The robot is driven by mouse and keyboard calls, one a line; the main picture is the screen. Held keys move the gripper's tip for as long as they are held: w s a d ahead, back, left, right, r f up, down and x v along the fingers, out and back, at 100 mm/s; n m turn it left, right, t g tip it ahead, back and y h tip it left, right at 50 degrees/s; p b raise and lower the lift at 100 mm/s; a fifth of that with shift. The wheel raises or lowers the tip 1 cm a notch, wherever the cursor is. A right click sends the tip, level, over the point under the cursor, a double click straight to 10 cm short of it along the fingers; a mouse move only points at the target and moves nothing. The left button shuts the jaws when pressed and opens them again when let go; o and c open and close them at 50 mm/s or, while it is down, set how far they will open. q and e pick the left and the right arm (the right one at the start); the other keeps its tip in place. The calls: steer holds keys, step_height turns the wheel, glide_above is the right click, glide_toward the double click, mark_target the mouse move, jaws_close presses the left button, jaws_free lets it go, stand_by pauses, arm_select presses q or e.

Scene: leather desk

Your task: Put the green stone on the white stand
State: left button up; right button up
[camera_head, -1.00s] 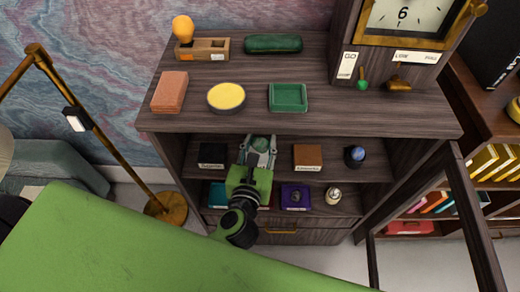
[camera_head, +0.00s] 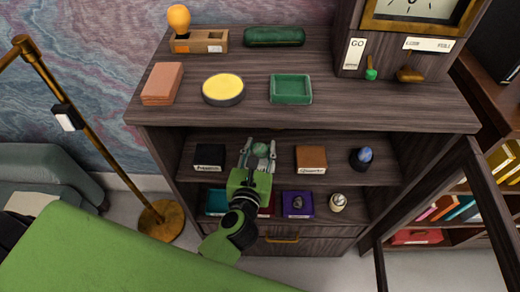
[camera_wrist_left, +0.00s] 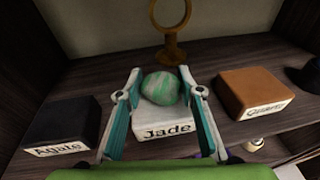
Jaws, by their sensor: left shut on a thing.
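The round green marbled stone (camera_wrist_left: 160,88) is between the two fingers of my left gripper (camera_wrist_left: 160,76), which is shut on it. It also shows in the head view (camera_head: 260,150), over the middle shelf. The white stand (camera_wrist_left: 166,127) is a low block labelled "Jade", directly below and on the near side of the stone in the wrist view. I cannot tell whether the stone touches it. In the head view my left gripper (camera_head: 258,153) hides most of the stand. My right gripper is not in view.
A black block (camera_wrist_left: 62,125) labelled "Agate" stands left of the stand, and a brown block (camera_wrist_left: 252,88) right of it. A brass ring stand (camera_wrist_left: 172,45) is behind. A blue stone (camera_head: 362,154) sits further right. The upper shelf (camera_head: 330,107) overhangs.

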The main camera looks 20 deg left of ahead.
arm_select(q)
steer(key=shift+f, duration=0.2)
steer(key=o, duration=1.1)
steer(key=shift+o, duration=0.2)
steer(key=shift+r, duration=0.15)
steer(key=shift+r, duration=0.15)
steer(key=b+v, duration=0.2)
steer(key=v, duration=1)
